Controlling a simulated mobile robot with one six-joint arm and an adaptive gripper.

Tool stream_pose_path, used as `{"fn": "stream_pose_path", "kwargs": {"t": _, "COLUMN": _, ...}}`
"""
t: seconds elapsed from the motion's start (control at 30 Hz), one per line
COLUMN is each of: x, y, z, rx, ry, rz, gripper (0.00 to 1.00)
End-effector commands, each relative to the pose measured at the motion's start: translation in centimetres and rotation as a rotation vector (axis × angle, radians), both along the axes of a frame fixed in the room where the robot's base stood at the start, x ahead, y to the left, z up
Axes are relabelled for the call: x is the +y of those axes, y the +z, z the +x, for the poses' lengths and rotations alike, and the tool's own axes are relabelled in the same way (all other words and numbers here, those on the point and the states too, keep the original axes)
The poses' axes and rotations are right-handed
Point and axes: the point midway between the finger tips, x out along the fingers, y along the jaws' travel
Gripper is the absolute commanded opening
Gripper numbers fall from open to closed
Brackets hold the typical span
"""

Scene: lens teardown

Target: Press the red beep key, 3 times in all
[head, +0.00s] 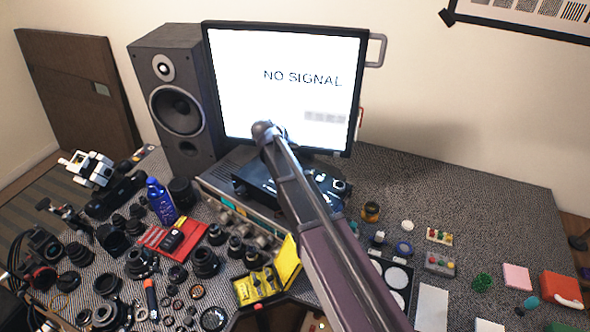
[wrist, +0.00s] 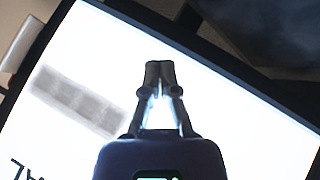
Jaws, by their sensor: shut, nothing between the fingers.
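My gripper (wrist: 160,70) is in the wrist view with its two fingertips together and nothing between them. It points at the bright monitor screen and is clear of any key. In the head view my arm reaches up in front of the monitor, and the fingers cannot be made out there. A grey box with small coloured buttons (head: 440,266) lies on the right part of the table. A pale block with small coloured tops (head: 440,236) lies just behind it. Which of these carries the red beep key is too small to tell. No key shows in the wrist view.
The monitor (head: 240,75) reads NO SIGNAL, and its screen also fills much of the wrist view (wrist: 230,120). A speaker (head: 178,100) stands left of it. Lenses and tools crowd the left. A pink block (head: 517,277) and red box (head: 562,288) lie right. The back right is clear.

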Motion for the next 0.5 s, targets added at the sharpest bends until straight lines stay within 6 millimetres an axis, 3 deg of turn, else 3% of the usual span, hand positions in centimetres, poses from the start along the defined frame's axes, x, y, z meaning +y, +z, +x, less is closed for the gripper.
{"fn": "stream_pose_path", "kwargs": {"t": 0.5, "x": 0.0, "y": -4.8, "z": 0.0, "rx": 0.0, "ry": 0.0, "rz": 0.0, "gripper": 0.0}}
